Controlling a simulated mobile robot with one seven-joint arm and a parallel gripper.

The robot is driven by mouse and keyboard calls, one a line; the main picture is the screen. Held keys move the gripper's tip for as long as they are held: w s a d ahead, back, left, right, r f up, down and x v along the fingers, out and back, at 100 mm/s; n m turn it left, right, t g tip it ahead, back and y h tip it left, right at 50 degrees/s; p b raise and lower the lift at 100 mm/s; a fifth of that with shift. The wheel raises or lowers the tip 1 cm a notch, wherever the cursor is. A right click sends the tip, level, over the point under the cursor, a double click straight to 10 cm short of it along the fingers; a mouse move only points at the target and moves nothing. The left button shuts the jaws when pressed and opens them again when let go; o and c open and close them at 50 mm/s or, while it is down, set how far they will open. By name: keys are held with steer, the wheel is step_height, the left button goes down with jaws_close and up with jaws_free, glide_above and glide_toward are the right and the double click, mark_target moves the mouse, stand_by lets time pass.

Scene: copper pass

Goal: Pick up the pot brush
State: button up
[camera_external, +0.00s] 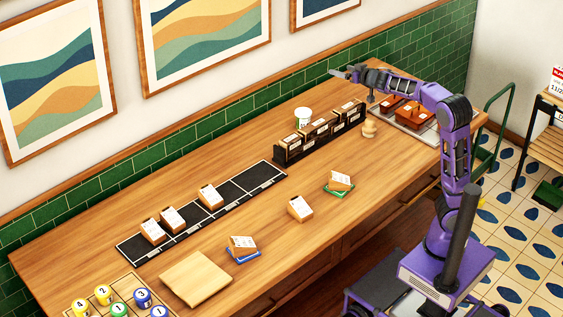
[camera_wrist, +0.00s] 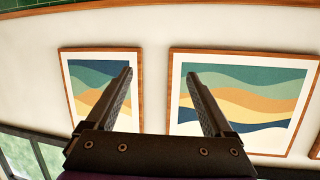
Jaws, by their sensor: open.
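A small pale wooden, knobbed object (camera_external: 369,128), which looks like the pot brush, stands on the wooden counter (camera_external: 225,240). It is between the black rack and the tray at the right end. Its details are too small to make out. My gripper (camera_external: 338,73) is raised above the back of the counter, beyond the brush and apart from it, pointing left. In the wrist view my gripper (camera_wrist: 160,74) is open, with nothing between its fingers.
A black rack (camera_external: 280,156) with several boxes and a white-and-green cup (camera_external: 303,117) stand near the brush. A tray (camera_external: 434,137) with reddish-brown items lies to its right. Several small boxes and a black mat (camera_external: 238,187) lie further left. The green tiled wall (camera_external: 254,120) runs behind.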

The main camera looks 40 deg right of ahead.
steer(key=s+d+f+n+g+y, duration=0.1)
steer(key=s+d+f+n, duration=0.25)
steer(key=d+f, duration=0.95)
steer(key=t+y+b, duration=0.1)
steer(key=y, duration=0.1)
glide_toward(370, 126)
steer(key=shift+m, duration=0.35)
steer(key=x, duration=0.4)
steer(key=d+r+b+x, duration=0.1)
steer(key=x, duration=0.9)
steer(key=shift+w+d+r+b, duration=0.25)
steer(key=shift+d+b, duration=0.05)
steer(key=shift+b, duration=0.05)
jaws_close()
